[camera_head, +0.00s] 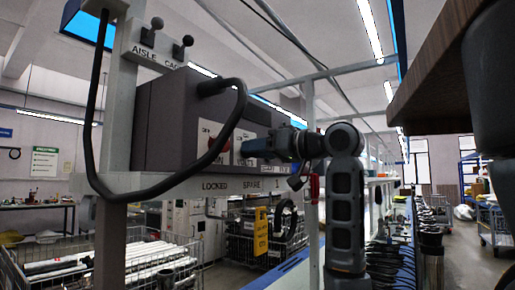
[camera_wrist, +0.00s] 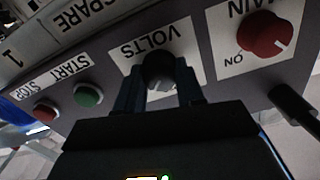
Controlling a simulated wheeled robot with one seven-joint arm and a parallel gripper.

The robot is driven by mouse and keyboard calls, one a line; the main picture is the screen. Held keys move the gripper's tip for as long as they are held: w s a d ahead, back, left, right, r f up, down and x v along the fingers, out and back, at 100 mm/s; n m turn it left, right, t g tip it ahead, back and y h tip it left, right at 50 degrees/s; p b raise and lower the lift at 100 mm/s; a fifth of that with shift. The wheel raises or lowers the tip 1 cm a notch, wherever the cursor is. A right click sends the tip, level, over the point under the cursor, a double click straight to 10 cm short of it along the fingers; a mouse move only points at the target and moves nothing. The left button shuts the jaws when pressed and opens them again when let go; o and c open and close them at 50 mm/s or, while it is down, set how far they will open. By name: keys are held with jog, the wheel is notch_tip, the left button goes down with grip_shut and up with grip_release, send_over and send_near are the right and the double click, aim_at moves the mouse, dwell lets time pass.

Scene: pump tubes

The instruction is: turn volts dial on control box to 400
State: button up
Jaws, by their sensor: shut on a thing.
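The control box (camera_head: 166,124) is a dark grey box on a white shelf in the head view. Its front panel (camera_wrist: 211,64) shows upside down in the wrist view. The volts dial (camera_wrist: 160,72) is a dark round knob on a white plate marked VOLTS. My gripper (camera_wrist: 159,92) is shut on the volts dial, with one finger on each side of it. The gripper also shows in the head view (camera_head: 248,148), reaching the panel from the right. The dial's pointer and the numbers around it are hidden or too small to read.
A red MAIN knob (camera_wrist: 265,36) marked ON is beside the VOLTS plate. A green button (camera_wrist: 88,95) and a red button (camera_wrist: 45,112) are on its other side. A thick black cable (camera_head: 238,115) loops in front of the box.

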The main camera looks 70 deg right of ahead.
jog(key=o, duration=1)
jog(key=shift+o, duration=0.2)
jog(key=b+v, duration=0.1)
jog(key=v, duration=0.6)
jog(key=shift+s+b, duration=0.4)
